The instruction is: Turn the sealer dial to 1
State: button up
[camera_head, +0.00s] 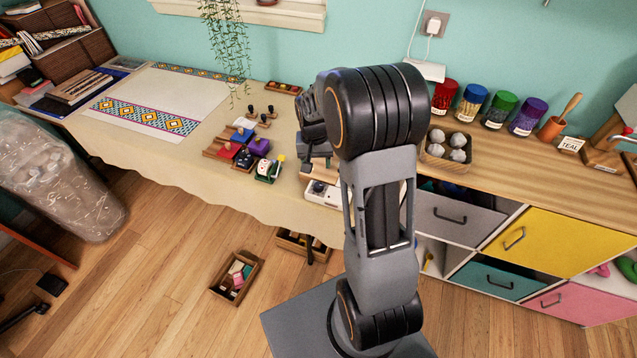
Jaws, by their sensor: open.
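A white device that looks like the sealer (325,194) sits at the right end of the cloth-covered table, partly hidden behind my arm. I cannot make out its dial or the dial's setting. My gripper (313,170) points down just above and behind the visible part of the sealer. It is open, small and dark in this view, and I see nothing held in it. I cannot tell whether it touches the sealer.
Colored stamps and pads (240,145) stand left of the sealer. A plant (228,40) hangs behind. On the right, a wooden counter (600,190) holds jars of colored pins and a box of grey balls (447,150). Open wooden boxes (237,278) lie on the floor.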

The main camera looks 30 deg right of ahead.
aim_at(318, 184)
jog(key=f, duration=1)
jog(key=shift+s+d, duration=0.1)
jog(key=shift+d, duration=0.1)
jog(key=shift+c, duration=0.4)
